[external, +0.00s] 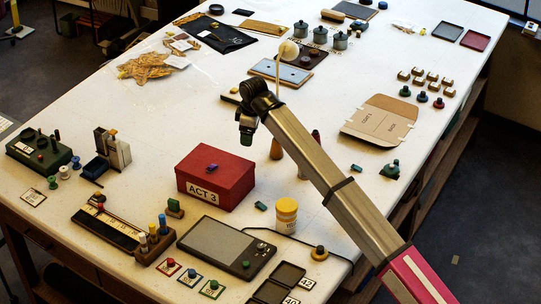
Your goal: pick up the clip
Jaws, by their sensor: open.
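I cannot tell for sure which small piece is the clip. A small blue-purple clip-like piece (212,168) lies on the lid of the red box (222,188) marked ACT 3. Small teal pieces lie on the table, one right of the box (261,206) and one farther right (357,168). My gripper (246,139) is open and points down, behind and to the right of the red box in the picture. It is apart from the blue-purple piece. Its fingertips are small and dark here, and I see nothing held.
The white table (330,100) is crowded. A dark flat tablet-like device (215,246) lies in front. A flattened cardboard piece (380,123) lies at the right.

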